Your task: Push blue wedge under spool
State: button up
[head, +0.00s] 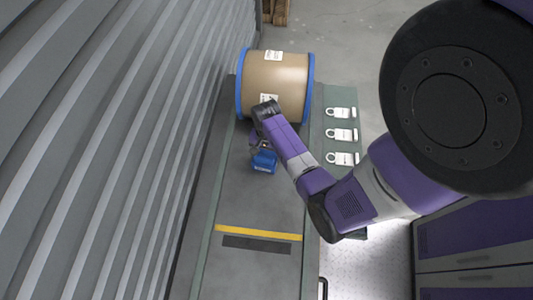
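The spool (273,85) lies on its side at the far end of the grey bench, with a tan wrapped body, blue end flanges and white labels. The blue wedge (263,163) sits on the bench on the near side of the spool, with a visible gap between them. My gripper (257,149) is low at the wedge's far side, between wedge and spool, mostly hidden under my purple arm. I cannot tell whether its fingers touch the wedge or are open or shut.
A corrugated grey wall (110,140) runs along the left of the bench (258,205). Several white padlock-shaped tags (341,135) lie on the right strip. A yellow stripe (258,233) and dark strip cross the near bench. A purple-grey cabinet (470,245) stands at lower right.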

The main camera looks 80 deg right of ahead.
jog(key=shift+f, duration=0.15)
jog(key=o, duration=2)
notch_tip(320, 180, up, 8)
jog(key=shift+f+p, duration=0.1)
jog(key=shift+p, duration=0.45)
